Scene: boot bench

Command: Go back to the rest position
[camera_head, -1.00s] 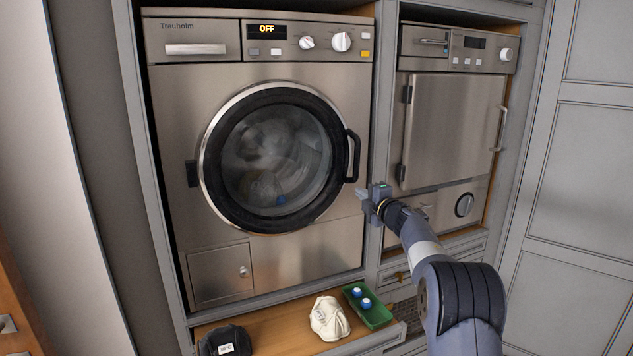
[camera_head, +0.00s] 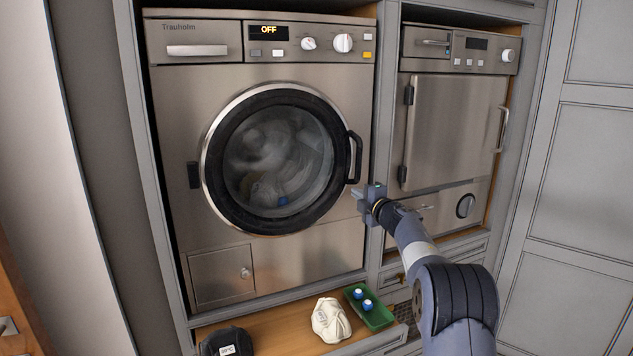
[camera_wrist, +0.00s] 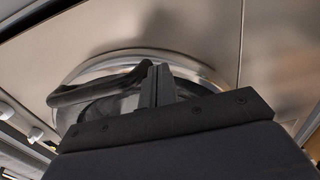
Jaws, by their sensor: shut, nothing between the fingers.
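My gripper (camera_head: 366,202) is shut and empty. In the head view it hangs in front of the washing machine (camera_head: 215,95), just below and right of the black door handle (camera_head: 356,157), apart from it as far as I can tell. In the wrist view the shut fingers (camera_wrist: 157,84) point toward the round door, and the door handle (camera_wrist: 98,88) shows to their left. The washer's round door (camera_head: 206,187) is shut, with pale laundry and a blue item behind its glass. The display (camera_head: 268,31) reads OFF.
A second appliance (camera_head: 450,130) with a shut square door stands to the right. Below, an open drawer or shelf (camera_head: 275,330) holds a white cloth bundle (camera_head: 330,320), a green tray (camera_head: 379,318) with two blue-and-white items, and a dark labelled bundle (camera_head: 226,342). Grey cabinet panels (camera_head: 575,190) close off the right.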

